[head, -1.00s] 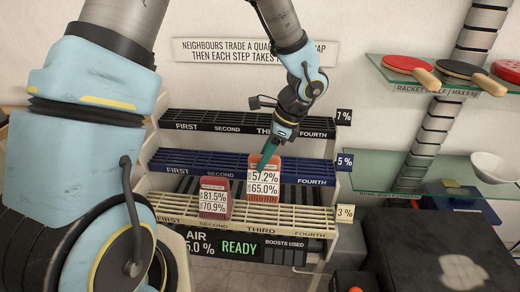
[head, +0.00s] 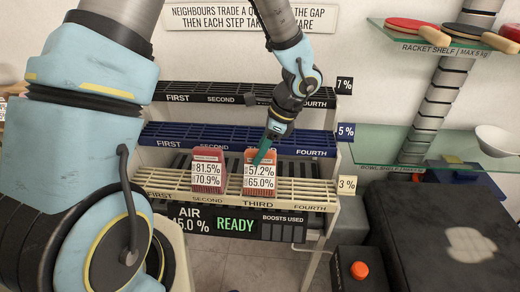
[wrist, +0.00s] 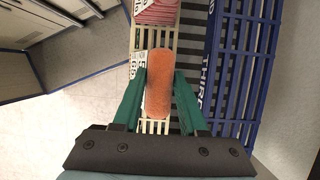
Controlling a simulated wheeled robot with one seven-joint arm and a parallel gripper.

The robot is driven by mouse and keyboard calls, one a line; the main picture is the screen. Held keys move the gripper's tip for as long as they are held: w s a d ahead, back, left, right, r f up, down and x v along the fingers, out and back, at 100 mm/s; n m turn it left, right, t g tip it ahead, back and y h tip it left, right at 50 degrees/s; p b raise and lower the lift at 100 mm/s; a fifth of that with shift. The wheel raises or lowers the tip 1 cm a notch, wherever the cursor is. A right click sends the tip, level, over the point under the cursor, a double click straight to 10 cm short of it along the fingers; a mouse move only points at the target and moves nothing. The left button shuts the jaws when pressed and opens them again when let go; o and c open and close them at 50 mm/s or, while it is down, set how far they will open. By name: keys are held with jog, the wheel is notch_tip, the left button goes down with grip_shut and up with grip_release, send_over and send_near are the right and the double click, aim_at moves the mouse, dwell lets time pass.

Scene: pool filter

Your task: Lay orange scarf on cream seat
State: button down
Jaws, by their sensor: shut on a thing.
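An upright orange block (head: 261,172) with a white label reading 57.2% and 65.0% stands at the cream rack's (head: 320,195) THIRD position, its lower edge at the slats. Whether it fully rests there I cannot tell. My gripper (head: 266,150) holds its top from above. In the wrist view the block's rounded orange top (wrist: 159,85) lies between my green fingers (wrist: 158,98), which are shut on it. No loose cloth scarf shows; this block is the orange thing in view.
A red block (head: 208,172) labelled 81.5% and 70.9% stands to the left on the cream rack. The blue rack (head: 170,135) and black rack (head: 185,92) rise behind. The panel below reads READY (head: 236,225). A dark box (head: 435,235) stands at right.

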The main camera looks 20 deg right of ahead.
jog(key=shift+f, duration=0.2)
dwell(0.4)
jog(key=shift+c, duration=1.8)
grip_release()
jog(key=b+v, duration=0.1)
jog(key=v, duration=0.9)
jog(key=shift+d+r, duration=0.15)
jog(key=shift+r, duration=0.25)
